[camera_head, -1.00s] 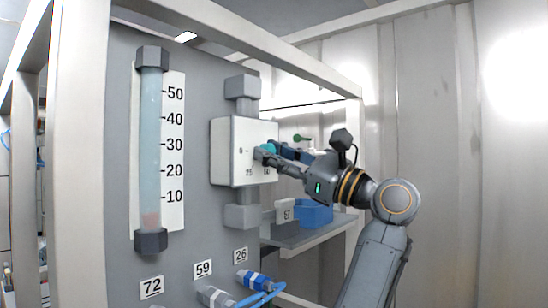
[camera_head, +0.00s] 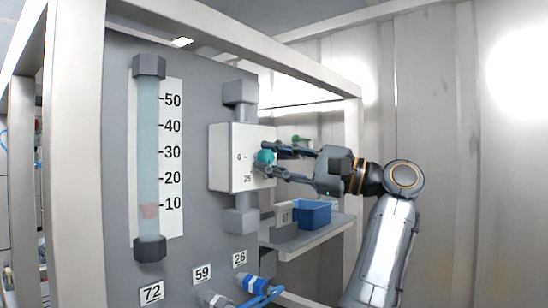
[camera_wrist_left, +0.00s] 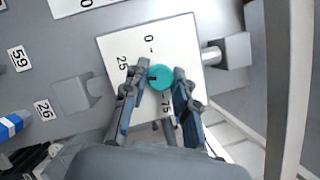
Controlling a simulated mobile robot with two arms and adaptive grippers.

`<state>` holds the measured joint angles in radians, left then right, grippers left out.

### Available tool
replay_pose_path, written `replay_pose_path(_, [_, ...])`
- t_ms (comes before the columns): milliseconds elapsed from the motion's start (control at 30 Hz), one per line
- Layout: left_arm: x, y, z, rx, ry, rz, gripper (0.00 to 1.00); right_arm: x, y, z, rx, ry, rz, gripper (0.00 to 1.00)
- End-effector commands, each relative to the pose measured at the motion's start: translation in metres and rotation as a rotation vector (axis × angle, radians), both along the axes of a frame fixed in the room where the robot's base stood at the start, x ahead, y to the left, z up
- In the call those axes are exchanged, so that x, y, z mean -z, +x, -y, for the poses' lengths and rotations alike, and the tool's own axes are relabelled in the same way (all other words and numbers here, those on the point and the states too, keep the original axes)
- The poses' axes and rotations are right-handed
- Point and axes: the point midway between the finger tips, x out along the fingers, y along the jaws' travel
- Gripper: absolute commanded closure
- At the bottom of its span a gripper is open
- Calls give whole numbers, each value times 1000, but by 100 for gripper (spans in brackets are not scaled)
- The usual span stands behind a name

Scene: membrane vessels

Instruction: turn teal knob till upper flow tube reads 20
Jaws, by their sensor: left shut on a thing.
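The teal knob (camera_head: 264,157) sits on the front of a white box with dial numbers (camera_head: 230,150). My left gripper (camera_head: 270,160) is shut on the knob. In the left wrist view the fingers (camera_wrist_left: 160,74) lie on either side of the knob (camera_wrist_left: 161,78), whose dark mark points left. The flow tube (camera_head: 149,150) stands upright on the grey panel, beside a scale from 10 to 50. Its reddish float (camera_head: 149,210) is just below the 10 mark. Only one flow tube shows. My right gripper is not in view.
Number plates 72 (camera_head: 151,293), 59 (camera_head: 202,273) and 26 (camera_head: 239,259) are on the lower panel, near blue-banded hose fittings (camera_head: 254,284). A blue bin (camera_head: 310,214) stands on a shelf behind. A frame post (camera_head: 76,160) stands left of the tube.

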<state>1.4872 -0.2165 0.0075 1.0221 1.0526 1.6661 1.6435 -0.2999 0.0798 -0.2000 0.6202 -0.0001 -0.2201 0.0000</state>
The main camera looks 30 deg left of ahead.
Motion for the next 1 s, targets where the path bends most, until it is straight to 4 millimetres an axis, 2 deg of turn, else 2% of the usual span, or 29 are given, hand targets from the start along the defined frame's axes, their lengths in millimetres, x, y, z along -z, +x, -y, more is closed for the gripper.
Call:
replay_pose_path(467, [0, 0, 0, 1, -1, 15, 100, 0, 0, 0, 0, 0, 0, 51])
replay_pose_path(500, [0, 0, 0, 1, -1, 15, 71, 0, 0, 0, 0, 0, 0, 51])
replay_pose_path(600, [0, 0, 0, 1, -1, 15, 50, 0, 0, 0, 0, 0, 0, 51])
replay_pose_path(1000, [1, 2, 6, 2, -2, 14, 50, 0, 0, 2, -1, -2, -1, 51])
